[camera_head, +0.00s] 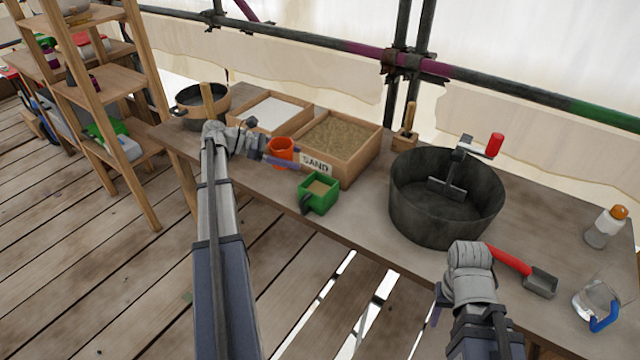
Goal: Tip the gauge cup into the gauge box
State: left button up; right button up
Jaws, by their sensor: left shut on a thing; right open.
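An orange cup (281,153), which I take for the gauge cup, is upright beside the front left corner of the sand tray. My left gripper (268,158) reaches it from the left and is shut on it. Whether the cup touches the table is hard to tell, and its contents are hidden. A small green square box (319,194) with a dark handle, likely the gauge box, stands near the table's front edge, right of and nearer than the cup. Sand-coloured material shows inside it. My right gripper (439,300) is open at the front edge below the mixing tub, its fingers mostly hidden.
A wooden tray labelled SAND (315,165) and a tray of white powder (268,110) stand behind. A dark tub (440,220) with a red-handled crank, a red-handled scoop (520,266), a clear jug (597,302) and a bottle (605,227) are right. A pot (187,106) is far left.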

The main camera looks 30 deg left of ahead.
pick_arm(q)
jog(key=shift+s+d+r+m+y+p, duration=0.1)
jog(key=shift+d+r+m+y+p, duration=0.35)
jog(key=shift+p, duration=0.7)
jog(key=d+y+p, duration=0.1)
jog(key=p, duration=0.1)
jog(key=shift+r+y+p, duration=0.1)
jog(key=shift+y+p, duration=0.25)
jog(key=m+y+p, duration=0.1)
jog(key=y+p, duration=0.1)
jog(key=y, duration=0.1)
jog(key=d+m+y+p, duration=0.1)
jog(key=y, duration=0.2)
jog(key=d+m+y+p, duration=0.1)
jog(key=y+p, duration=0.1)
jog(key=shift+m+y+p, duration=0.25)
jog(key=shift+y+p, duration=0.1)
jog(key=shift+y, duration=0.05)
jog(key=shift+f+y+b, duration=0.4)
jog(key=shift+f+b, duration=0.25)
jog(key=shift+b, duration=0.05)
jog(key=shift+s+d+r+p, duration=0.1)
jog(key=shift+r+p, duration=0.2)
jog(key=shift+r, duration=0.05)
jog(key=shift+d+r+m+y, duration=0.1)
jog(key=shift+r+m+y, duration=0.1)
jog(key=shift+m+y, duration=0.15)
